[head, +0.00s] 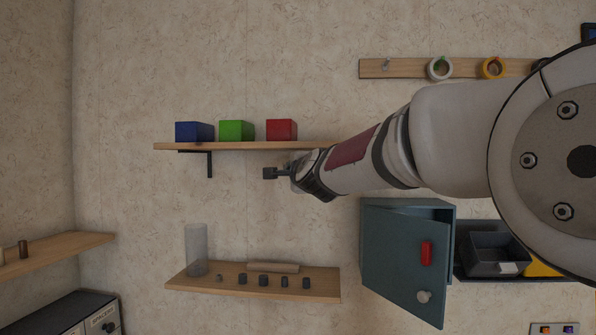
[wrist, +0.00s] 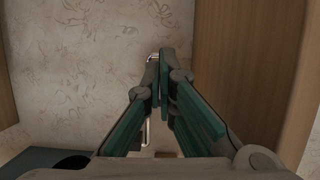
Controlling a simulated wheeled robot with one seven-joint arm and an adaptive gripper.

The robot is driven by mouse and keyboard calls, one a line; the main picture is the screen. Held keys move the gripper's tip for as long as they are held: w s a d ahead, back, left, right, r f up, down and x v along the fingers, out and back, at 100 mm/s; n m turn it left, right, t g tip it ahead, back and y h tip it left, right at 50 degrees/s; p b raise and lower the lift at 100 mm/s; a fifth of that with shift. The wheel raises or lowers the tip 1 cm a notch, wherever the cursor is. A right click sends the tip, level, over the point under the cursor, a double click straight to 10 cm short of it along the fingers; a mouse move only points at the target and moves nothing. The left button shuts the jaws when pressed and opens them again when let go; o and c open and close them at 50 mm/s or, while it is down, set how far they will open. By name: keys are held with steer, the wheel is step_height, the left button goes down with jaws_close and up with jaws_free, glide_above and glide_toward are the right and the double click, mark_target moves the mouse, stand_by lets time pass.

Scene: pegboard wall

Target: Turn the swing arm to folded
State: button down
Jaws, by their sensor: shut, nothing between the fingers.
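A dark L-shaped bracket (head: 210,165) sits under the left part of the upper wooden shelf (head: 240,146). It may be the swing arm, but I cannot tell for sure. My gripper (head: 268,173) is just below that shelf, to the right of the bracket and apart from it in the head view. In the wrist view my gripper (wrist: 160,75) is shut and empty, its fingers pointing along the wall beside a wooden board (wrist: 233,70). A thin pale metal edge (wrist: 145,135) shows partly behind the fingers; what it belongs to is hidden.
Blue (head: 194,131), green (head: 237,131) and red (head: 281,130) blocks stand on the upper shelf. A lower shelf (head: 318,291) holds a clear cylinder (head: 196,250) and several small dark pieces. A teal cabinet (head: 395,250) stands to its right. Bare wall lies left of the bracket.

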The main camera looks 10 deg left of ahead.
steer(key=s+a, duration=0.2)
steer(key=s, duration=0.5)
steer(key=s+d+f+n+g+h, duration=0.1)
steer(key=s+d+f+n+g, duration=0.25)
steer(key=s+d, duration=0.5)
steer(key=s+d+f+n+g+h, duration=0.1)
steer(key=s+d+f+n+g, duration=0.15)
steer(key=s+d+n, duration=0.4)
steer(key=s+d+f+n+g+h, duration=0.1)
steer(key=s+d+f+g+h, duration=0.1)
steer(key=s+d+f, duration=0.6)
steer(key=s+d+f+n+g+h, duration=0.2)
steer(key=s+d+f, duration=0.7)
steer(key=s, duration=0.7)
steer(key=shift+d+f+n+g+h+p, duration=0.3)
steer(key=shift+d+g, duration=0.2)
steer(key=shift+d, duration=0.7)
